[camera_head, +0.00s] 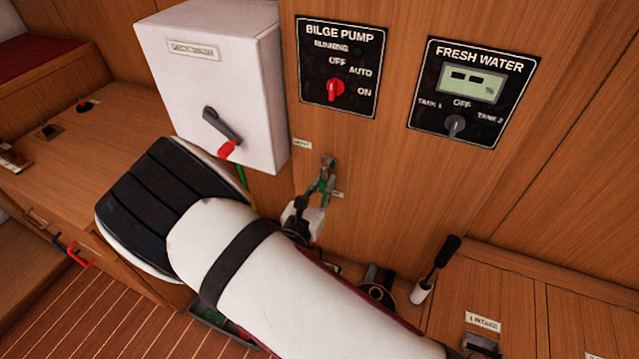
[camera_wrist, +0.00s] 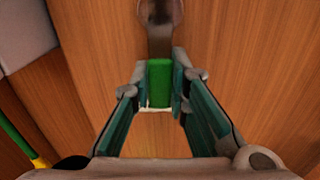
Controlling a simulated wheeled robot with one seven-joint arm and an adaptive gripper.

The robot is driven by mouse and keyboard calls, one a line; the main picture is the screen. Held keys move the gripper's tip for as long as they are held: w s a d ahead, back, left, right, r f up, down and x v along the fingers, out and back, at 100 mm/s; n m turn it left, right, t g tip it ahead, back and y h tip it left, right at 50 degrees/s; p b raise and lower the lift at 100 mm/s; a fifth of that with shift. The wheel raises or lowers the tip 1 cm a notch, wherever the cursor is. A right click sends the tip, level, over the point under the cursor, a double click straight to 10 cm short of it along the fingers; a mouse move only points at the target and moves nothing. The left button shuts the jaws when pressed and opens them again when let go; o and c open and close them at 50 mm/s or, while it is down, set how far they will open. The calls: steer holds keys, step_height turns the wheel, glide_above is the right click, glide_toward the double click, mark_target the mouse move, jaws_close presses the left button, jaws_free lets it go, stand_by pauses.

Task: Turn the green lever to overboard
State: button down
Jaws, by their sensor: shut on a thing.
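The green lever (camera_wrist: 159,84) shows in the wrist view as a green grip on a metal stem that runs up to a round pivot on the wood panel. It points down from the pivot in that view. My gripper (camera_wrist: 160,93) has its two fingers on either side of the green grip, shut on it. In the head view my gripper (camera_head: 323,185) is at the panel below the bilge pump plate, and the lever's metal pivot (camera_head: 328,161) shows just above it. Small labels sit near the lever, one at its upper left (camera_head: 301,144); I cannot read them surely.
A white deck wash box (camera_head: 215,75) with a red-tipped switch stands left of the lever. Bilge pump (camera_head: 339,65) and fresh water (camera_head: 472,90) panels are above. A black-handled lever (camera_head: 437,268) stands at lower right. My arm hides much of the lower middle.

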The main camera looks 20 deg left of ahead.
steer(key=shift+s+d+n, duration=0.1)
steer(key=shift+d+n, duration=0.05)
steer(key=shift+n, duration=0.15)
steer(key=c, duration=1.5)
jaws_free()
steer(key=s, duration=0.4)
steer(key=s+a, duration=0.1)
steer(key=s, duration=0.6)
steer(key=shift+s+a, duration=0.35)
steer(key=shift+s, duration=0.05)
